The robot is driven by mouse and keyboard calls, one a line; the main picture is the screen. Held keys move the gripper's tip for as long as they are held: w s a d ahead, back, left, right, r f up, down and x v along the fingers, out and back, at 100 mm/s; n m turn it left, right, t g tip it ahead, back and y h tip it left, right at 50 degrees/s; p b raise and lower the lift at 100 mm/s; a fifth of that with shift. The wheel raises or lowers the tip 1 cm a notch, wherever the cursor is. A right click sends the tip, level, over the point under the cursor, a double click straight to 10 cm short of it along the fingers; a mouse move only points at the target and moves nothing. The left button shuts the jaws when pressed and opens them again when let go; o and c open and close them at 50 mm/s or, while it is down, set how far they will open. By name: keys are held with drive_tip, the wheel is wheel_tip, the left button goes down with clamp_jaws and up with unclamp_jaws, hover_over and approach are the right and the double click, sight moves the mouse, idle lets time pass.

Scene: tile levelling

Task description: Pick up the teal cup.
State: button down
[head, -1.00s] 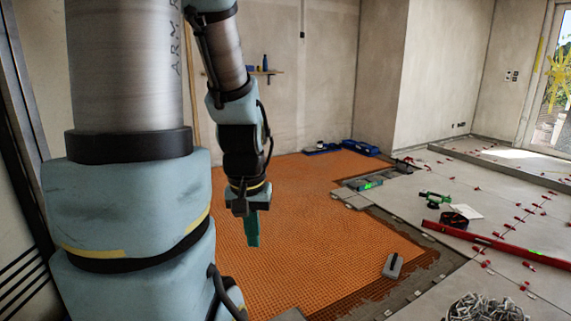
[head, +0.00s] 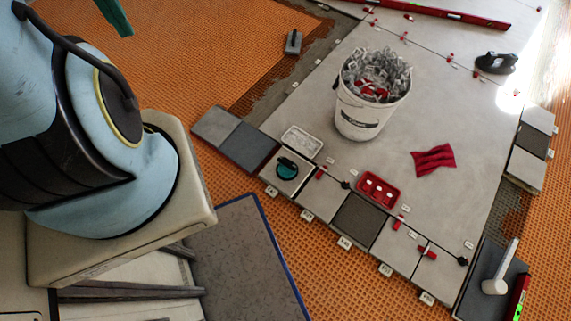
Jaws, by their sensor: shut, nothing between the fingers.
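The teal cup (head: 287,169) is a small, round teal piece with a dark part across it, like a suction cup. It sits on a light square tile at the near left corner of the grey tiled floor. My gripper (head: 117,17) shows only as teal fingers at the top left edge, shut and empty. It is over the orange matting, well up and left of the cup and apart from it. The rest of the gripper is out of the frame.
A white bucket (head: 367,98) of grey clips stands behind the cup. A white tray (head: 302,141), a red tray (head: 378,189) and a red cloth (head: 433,160) lie near. A white mallet (head: 499,273) is at lower right. Dark tiles (head: 247,146) lie left of the cup.

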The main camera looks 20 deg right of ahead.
sight(287, 161)
idle(0.4)
